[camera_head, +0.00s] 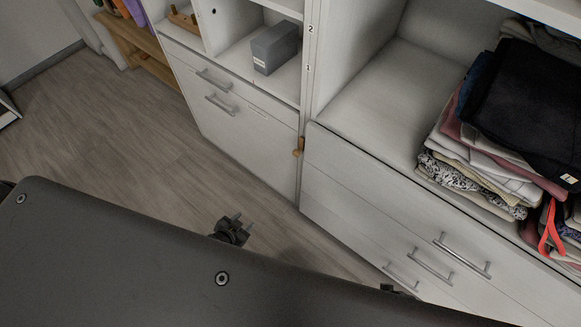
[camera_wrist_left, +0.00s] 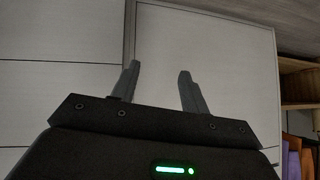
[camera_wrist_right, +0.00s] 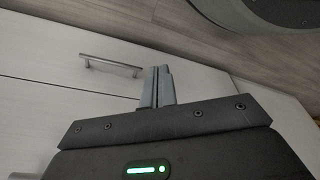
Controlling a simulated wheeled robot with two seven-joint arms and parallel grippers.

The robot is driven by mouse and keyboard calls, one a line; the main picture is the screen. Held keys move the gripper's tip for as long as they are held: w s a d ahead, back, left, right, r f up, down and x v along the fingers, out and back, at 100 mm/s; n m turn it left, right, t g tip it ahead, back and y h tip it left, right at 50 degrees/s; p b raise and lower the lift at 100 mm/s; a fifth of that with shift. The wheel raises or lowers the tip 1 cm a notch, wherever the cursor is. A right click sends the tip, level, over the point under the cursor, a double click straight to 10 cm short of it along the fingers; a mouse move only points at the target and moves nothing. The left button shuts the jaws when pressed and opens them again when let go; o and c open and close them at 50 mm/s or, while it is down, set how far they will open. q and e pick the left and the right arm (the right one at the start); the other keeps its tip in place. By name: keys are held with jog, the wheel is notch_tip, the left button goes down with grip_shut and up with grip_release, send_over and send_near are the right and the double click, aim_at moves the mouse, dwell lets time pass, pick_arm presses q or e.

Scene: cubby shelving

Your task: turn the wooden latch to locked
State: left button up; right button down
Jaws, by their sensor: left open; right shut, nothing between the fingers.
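The wooden latch (camera_head: 299,146) is a small brown piece at the right edge of the white cabinet door (camera_head: 240,140), beside the upright post between the two cabinet units. It looks roughly upright, with a rounded knob at its lower end. My left gripper (camera_head: 236,222) is open and empty over the floor, below and left of the latch and apart from it. In the left wrist view its open fingers (camera_wrist_left: 158,82) face a white panel, and the latch does not show there. My right gripper (camera_wrist_right: 158,85) is shut and empty near white drawer fronts; the head view mostly hides it.
Drawers with metal handles (camera_head: 433,262) fill the lower right. Folded clothes (camera_head: 480,180) lie on the right shelf. A grey box (camera_head: 275,47) stands in a cubby above the door. The wood floor (camera_head: 110,125) at left is clear.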

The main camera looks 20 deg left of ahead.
pick_arm(q)
jog(key=w+d+r+m+t+h+b, duration=0.1)
jog(key=w+d+r+t+h+b, duration=0.1)
jog(key=w+d+r+t+b, duration=0.35)
jog(key=m+t+h+b, duration=0.1)
jog(key=t+h+b, duration=0.1)
jog(key=h+b, duration=0.1)
send_near(295, 155)
pick_arm(e)
notch_tip(295, 155, up, 18)
jog(key=w+f+t, duration=0.1)
jog(key=w+t, duration=0.1)
jog(key=w, duration=0.1)
pick_arm(q)
jog(key=x, duration=0.7)
jog(key=shift+w+b, duration=0.1)
jog(key=shift+b, duration=0.25)
jog(key=shift+w+d, duration=0.15)
jog(key=shift+w, duration=0.35)
pick_arm(e)
jog(key=w+a+r+t+y, duration=0.1)
jog(key=w+a+r+t, duration=0.1)
jog(key=w+a+t, duration=0.1)
jog(key=shift+w+a+r+n+y, duration=0.15)
jog(key=shift+w+a+n+y, duration=0.2)
jog(key=shift+w, duration=0.2)
